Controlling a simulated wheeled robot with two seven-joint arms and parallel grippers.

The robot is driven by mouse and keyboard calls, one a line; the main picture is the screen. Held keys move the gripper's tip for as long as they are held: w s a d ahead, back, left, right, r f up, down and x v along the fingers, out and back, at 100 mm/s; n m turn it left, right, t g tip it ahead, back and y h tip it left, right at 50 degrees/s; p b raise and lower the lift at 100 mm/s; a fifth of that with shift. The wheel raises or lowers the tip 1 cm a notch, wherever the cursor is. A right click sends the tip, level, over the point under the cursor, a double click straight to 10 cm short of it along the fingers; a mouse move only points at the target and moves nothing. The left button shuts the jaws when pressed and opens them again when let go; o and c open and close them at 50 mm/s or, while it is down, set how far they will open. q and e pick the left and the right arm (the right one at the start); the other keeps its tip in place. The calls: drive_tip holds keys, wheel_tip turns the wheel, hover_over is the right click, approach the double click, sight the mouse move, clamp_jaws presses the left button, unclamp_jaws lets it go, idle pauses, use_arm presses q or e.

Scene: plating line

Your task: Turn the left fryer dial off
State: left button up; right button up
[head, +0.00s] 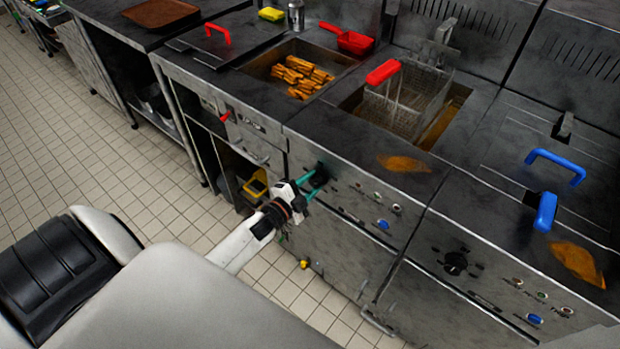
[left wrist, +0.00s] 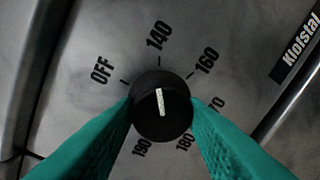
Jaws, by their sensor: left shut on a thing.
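The left fryer dial is a round black knob (left wrist: 148,112) with a white mark, on a grey metal panel. In the left wrist view the mark runs nearly upright, its upper end towards the printed 140; OFF stands to the left of 140. My left gripper (head: 315,184) is shut on the knob, its teal fingers (left wrist: 160,118) on either side of it. In the head view the black knob (head: 320,170) shows partly behind the fingers on the front panel of the fryer with the red-handled basket. My right gripper is not in view.
The right fryer has its own black dial (head: 455,262) and blue handles (head: 546,211). A wire basket (head: 405,98) with a red handle hangs over the left fryer's oil. Fries (head: 301,77) lie in a bin to the left. The tiled floor (head: 150,180) at left is clear.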

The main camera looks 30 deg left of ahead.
use_arm(q)
drive_tip(key=n, duration=0.5)
drive_tip(key=shift+w+r+h+p, duration=0.15)
drive_tip(key=shift+h+p, duration=0.15)
drive_tip(key=shift+p, duration=0.1)
drive_tip(key=shift+n, duration=2.2)
drive_tip(key=o, duration=0.9)
drive_tip(key=shift+c, duration=0.2)
drive_tip(key=shift+o, duration=0.6)
drive_tip(key=shift+w+d, duration=0.1)
drive_tip(key=shift+w, duration=0.05)
drive_tip(key=s+a, duration=0.2)
drive_tip(key=s, duration=1)
drive_tip(key=shift+w, duration=0.1)
